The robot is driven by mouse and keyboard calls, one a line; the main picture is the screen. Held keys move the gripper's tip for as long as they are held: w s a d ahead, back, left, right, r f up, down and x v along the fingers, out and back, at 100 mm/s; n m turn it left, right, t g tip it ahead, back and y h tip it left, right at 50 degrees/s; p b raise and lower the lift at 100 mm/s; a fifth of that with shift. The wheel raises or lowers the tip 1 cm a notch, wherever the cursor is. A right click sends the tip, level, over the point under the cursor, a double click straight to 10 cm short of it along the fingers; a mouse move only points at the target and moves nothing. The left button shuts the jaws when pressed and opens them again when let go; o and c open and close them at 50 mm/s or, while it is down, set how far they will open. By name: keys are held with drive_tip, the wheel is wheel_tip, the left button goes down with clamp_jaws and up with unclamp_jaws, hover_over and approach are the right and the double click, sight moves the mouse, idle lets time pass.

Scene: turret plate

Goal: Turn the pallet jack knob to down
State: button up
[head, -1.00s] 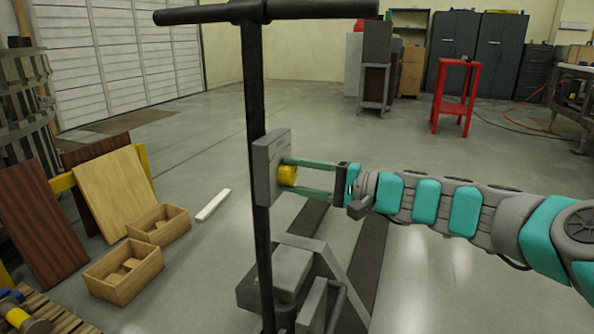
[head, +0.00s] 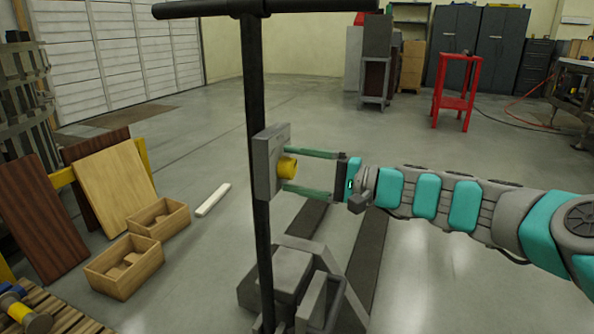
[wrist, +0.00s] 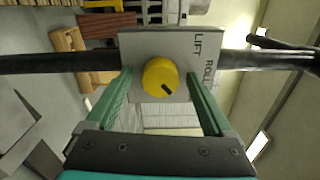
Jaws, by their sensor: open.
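The yellow round knob (head: 288,167) sits on the grey plate (head: 266,160) fixed to the black upright of the pallet jack (head: 258,100). In the wrist view the knob (wrist: 155,74) has a dark pointer mark aimed to the lower right. The plate (wrist: 132,42) carries rotated labels at its right side, LIFT and a partly hidden one starting ROLL. My gripper (wrist: 160,82) is open, its two green fingers either side of the knob with gaps between them and it. In the head view my gripper (head: 287,171) reaches the knob from the right.
Wooden boxes (head: 124,268) and leaning boards (head: 112,188) stand on the floor at left. A white bar (head: 213,200) lies behind the jack. A red stand (head: 456,92) and dark cabinets (head: 497,50) are at the back right. The floor right of the jack is mostly clear.

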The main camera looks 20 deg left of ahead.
drive_tip(key=d, duration=0.7)
drive_tip(key=shift+s+d+b, duration=0.3)
drive_tip(key=shift+d+b, duration=0.05)
drive_tip(key=s+f+n+g+h, duration=0.2)
drive_tip(key=s+f+h, duration=0.25)
drive_tip(key=s, duration=0.45)
drive_tip(key=s+f+n+g+h, duration=0.1)
drive_tip(key=s+f+n+h, duration=0.15)
drive_tip(key=s+f, duration=0.4)
drive_tip(key=s+d+f+m+h, duration=0.1)
drive_tip(key=s+d+f+h, duration=0.4)
drive_tip(key=s+d, duration=0.4)
drive_tip(key=s+d+f+m+h, duration=0.1)
drive_tip(key=s+d+f+h, duration=0.5)
drive_tip(key=d, duration=1)
drive_tip(key=s+f, duration=0.2)
drive_tip(key=s, duration=0.1)
drive_tip(key=shift+f, duration=0.25)
drive_tip(key=shift+a+m, duration=0.1)
drive_tip(key=shift+m, duration=0.15)
